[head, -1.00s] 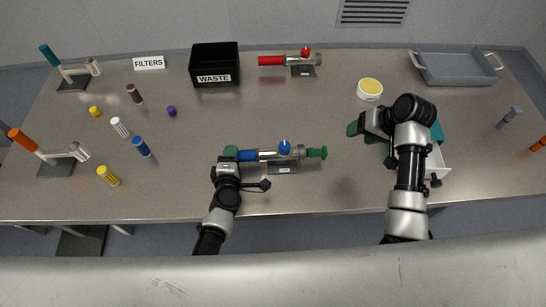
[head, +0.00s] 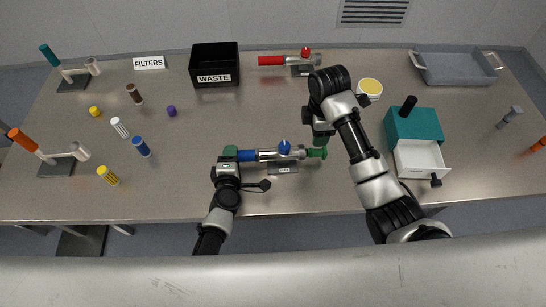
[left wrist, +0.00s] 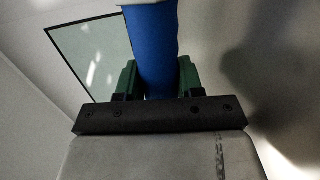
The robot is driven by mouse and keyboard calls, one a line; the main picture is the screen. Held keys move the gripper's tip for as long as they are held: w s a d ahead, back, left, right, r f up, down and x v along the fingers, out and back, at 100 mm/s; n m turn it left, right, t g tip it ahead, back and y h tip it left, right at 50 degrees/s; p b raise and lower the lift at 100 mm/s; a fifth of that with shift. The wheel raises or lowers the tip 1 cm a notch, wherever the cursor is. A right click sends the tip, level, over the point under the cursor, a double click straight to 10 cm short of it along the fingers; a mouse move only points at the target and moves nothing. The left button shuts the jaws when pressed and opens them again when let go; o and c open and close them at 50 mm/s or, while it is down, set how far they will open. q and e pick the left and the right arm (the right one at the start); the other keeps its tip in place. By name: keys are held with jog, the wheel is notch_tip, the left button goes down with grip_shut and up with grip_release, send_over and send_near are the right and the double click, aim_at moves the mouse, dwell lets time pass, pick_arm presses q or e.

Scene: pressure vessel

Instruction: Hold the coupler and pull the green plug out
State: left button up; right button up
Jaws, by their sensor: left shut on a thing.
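The coupler is a blue and silver tube (head: 266,155) with a blue knob on top, lying level on a small stand near the table's front middle. The green plug (head: 317,153) sits at its right end. My left gripper (head: 231,153) is shut on the coupler's blue left end; in the left wrist view the blue cylinder (left wrist: 155,50) lies between its green fingers (left wrist: 154,80). My right gripper (head: 322,138) is just above and behind the green plug. Its fingertips are partly hidden by the arm, so I cannot tell whether it touches the plug.
A teal box (head: 415,125) with an open white drawer (head: 420,158) stands to the right. A red coupler (head: 288,60) and the black waste bin (head: 214,65) stand behind. A round yellow-topped container (head: 371,87) is beyond my right arm. Table space in front of the green plug is clear.

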aim_at(314, 151)
notch_tip(314, 151, down, 10)
jog(key=shift+f, duration=0.1)
dwell(0.4)
jog(key=c, duration=0.9)
jog(key=shift+d+f, duration=0.15)
jog(key=shift+d, duration=1.45)
jog(key=shift+d+f, duration=0.15)
jog(key=shift+d, duration=1.45)
notch_tip(314, 151, up, 9)
pick_arm(q)
jog(key=o, duration=1.2)
